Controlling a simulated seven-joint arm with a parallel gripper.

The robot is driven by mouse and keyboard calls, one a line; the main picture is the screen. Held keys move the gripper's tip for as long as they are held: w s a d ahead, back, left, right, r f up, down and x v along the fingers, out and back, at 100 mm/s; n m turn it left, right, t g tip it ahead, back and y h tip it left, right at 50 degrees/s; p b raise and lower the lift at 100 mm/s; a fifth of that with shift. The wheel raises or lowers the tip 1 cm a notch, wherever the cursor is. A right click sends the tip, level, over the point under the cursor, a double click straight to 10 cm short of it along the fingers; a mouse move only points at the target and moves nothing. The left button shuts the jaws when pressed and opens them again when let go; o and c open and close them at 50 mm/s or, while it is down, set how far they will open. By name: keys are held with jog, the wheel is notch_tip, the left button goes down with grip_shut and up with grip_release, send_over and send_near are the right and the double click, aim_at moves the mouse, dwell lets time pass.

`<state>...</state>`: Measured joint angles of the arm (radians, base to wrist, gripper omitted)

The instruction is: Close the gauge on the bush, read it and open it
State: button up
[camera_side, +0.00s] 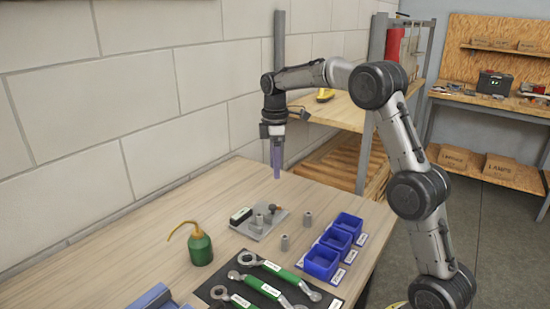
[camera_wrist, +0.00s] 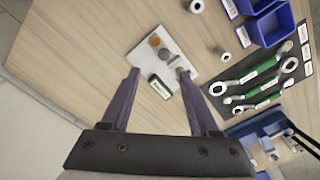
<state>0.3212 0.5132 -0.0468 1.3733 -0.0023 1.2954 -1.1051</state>
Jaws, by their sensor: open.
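The gauge (camera_side: 262,229) is a light grey plate on the bench with a dark-framed display, short grey posts and a brownish knob. It also shows in the wrist view (camera_wrist: 183,47), where the knob looks orange; the display is too small to read. Two grey bushes stand apart from the plate on its right, one farther back (camera_side: 308,218) and one nearer (camera_side: 284,243). The wrist view shows two loose ring-shaped bushes (camera_wrist: 197,6) (camera_wrist: 218,55). My gripper (camera_side: 277,178) points down, open and empty, above the bench behind the plate. Its fingers (camera_wrist: 158,72) frame the gauge from above.
Three blue bins (camera_side: 321,263) stand at the right bench edge. A black mat with green-handled wrenches (camera_side: 263,289) lies in front. A green oil can (camera_side: 200,248) stands left of the gauge.

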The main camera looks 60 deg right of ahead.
notch_tip(320, 180, up, 2)
jog(key=shift+r, duration=0.1)
jog(key=shift+a, duration=0.1)
